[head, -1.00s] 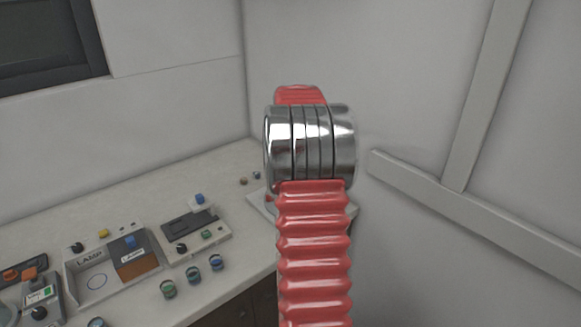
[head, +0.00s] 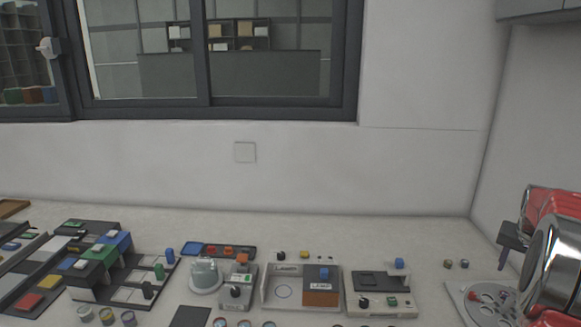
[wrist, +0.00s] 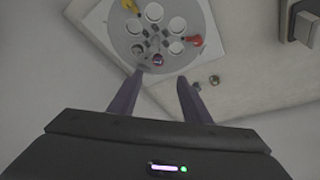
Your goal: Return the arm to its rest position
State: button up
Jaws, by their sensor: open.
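My gripper (wrist: 161,76) is open and empty in the wrist view, its two dark fingers spread apart. Beyond the fingertips in that view lies a white plate with a grey round disc (wrist: 128,46) that has several holes. My arm, red with chrome rings, fills the right edge of the head view, and my dark gripper (head: 505,258) shows partly beside it, above the bench. The white plate (head: 456,290) is partly hidden by my arm there.
A press-like device (head: 383,295), a lamp box (head: 300,287), a clear dome (head: 206,275) and several coloured blocks stand along the bench (head: 350,232). A wall and window (head: 268,60) are behind. A wall closes the right side.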

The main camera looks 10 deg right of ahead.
jog(key=s+a+r+n+t+y, duration=0.1)
jog(key=s+a+n, duration=0.2)
jog(key=a, duration=1.4)
jog(key=s+a+r+n+t+y, duration=0.1)
jog(key=s+a+n, duration=0.3)
jog(key=s+a, duration=0.5)
jog(key=s+a+r+n+y, duration=0.1)
jog(key=s+a+r+n, duration=0.2)
jog(key=a, duration=2.4)
jog(key=s, duration=0.3)
jog(key=shift+a+n+t+y, duration=0.15)
jog(key=shift+n+t+y, duration=0.15)
jog(key=shift+t+y, duration=0.1)
jog(key=shift+r, duration=0.1)
jog(key=shift+c, duration=0.5)
jog(key=shift+c, duration=1.1)
